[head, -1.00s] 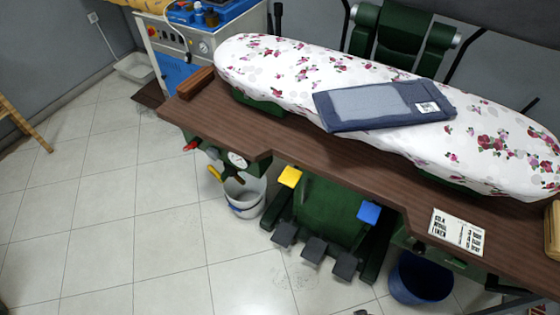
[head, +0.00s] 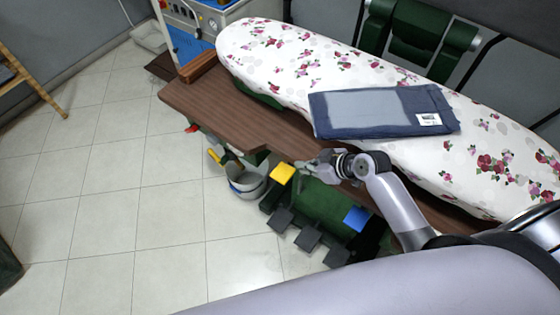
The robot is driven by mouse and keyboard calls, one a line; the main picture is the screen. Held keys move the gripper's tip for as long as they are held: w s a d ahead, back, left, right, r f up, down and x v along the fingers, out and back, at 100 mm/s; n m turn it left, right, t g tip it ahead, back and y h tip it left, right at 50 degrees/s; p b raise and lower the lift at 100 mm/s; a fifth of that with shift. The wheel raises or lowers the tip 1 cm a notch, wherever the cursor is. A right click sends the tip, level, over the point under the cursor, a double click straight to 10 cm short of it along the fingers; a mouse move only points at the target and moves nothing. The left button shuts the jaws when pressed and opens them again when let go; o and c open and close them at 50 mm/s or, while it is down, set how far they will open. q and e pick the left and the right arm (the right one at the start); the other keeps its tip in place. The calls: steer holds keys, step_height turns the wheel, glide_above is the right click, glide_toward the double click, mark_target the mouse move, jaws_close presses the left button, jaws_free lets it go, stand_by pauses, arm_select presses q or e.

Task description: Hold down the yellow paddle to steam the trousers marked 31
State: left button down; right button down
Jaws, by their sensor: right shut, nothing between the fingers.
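The yellow paddle (head: 282,173) sticks out below the front edge of the brown table. The folded dark blue trousers (head: 408,99) lie on the flowered ironing board (head: 300,62). They have a greyish patch and a white tag (head: 428,119), too small to read. My right gripper (head: 303,168) comes in from the right at the table's front edge. It is shut and empty, just right of the yellow paddle. I cannot tell whether it touches the paddle. My left gripper is not in view.
A blue paddle (head: 357,218) sits to the right of the yellow one, with several dark pedals (head: 308,237) below. A grey bucket (head: 246,185) stands left of the yellow paddle. The brown tabletop (head: 225,106) is bare at left, and the tiled floor there is open.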

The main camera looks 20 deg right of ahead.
mark_target(285, 172)
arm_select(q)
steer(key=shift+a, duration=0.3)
arm_select(e)
steer(key=shift+a, duration=0.1)
steer(key=p+x, duration=0.1)
steer(key=x, duration=0.8)
steer(key=shift+w+a+f, duration=0.1)
steer(key=shift+w+f, duration=0.2)
steer(key=shift+f, duration=0.05)
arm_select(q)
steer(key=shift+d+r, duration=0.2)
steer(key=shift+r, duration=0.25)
